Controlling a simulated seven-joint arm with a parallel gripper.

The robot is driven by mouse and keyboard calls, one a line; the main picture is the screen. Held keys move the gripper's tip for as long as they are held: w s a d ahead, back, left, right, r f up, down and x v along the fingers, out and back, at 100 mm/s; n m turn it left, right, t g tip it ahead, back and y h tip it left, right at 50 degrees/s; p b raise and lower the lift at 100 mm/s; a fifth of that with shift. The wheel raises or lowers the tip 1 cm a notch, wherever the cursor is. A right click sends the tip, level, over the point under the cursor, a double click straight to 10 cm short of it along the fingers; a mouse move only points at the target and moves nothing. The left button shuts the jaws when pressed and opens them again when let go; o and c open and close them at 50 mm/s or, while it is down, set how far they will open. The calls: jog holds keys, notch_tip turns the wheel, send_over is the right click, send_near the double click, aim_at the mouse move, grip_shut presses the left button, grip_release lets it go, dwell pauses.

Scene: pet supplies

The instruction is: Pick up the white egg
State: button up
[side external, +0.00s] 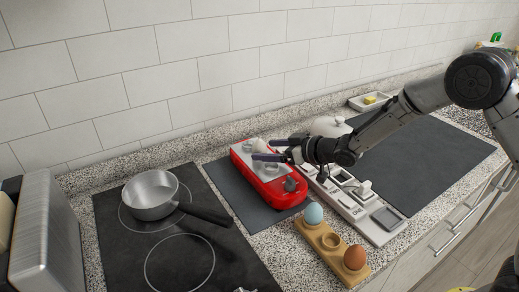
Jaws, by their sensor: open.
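My gripper (264,149) reaches in from the right and points left, with its fingers apart, over a red appliance-like box (292,200) with a pale top. A small whitish rounded shape (259,145) shows between or just behind the fingertips. It may be the white egg, but it is too small and partly covered to be sure. I cannot tell whether the fingers touch it. A wooden egg holder (331,241) at the front carries a blue egg (313,213) and a brown egg (355,257). Its middle cup is empty.
A metal saucepan (151,193) stands on the black cooktop (120,235) at left. A pale organizer tray (380,222) lies right of the red box. A white lidded pot (330,126) stands behind my gripper. The dark mat (425,150) at right has free room.

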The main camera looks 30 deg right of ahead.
jog(key=shift+x, duration=1.1)
jog(key=c, duration=1.3)
jog(key=shift+r, duration=0.1)
grip_shut()
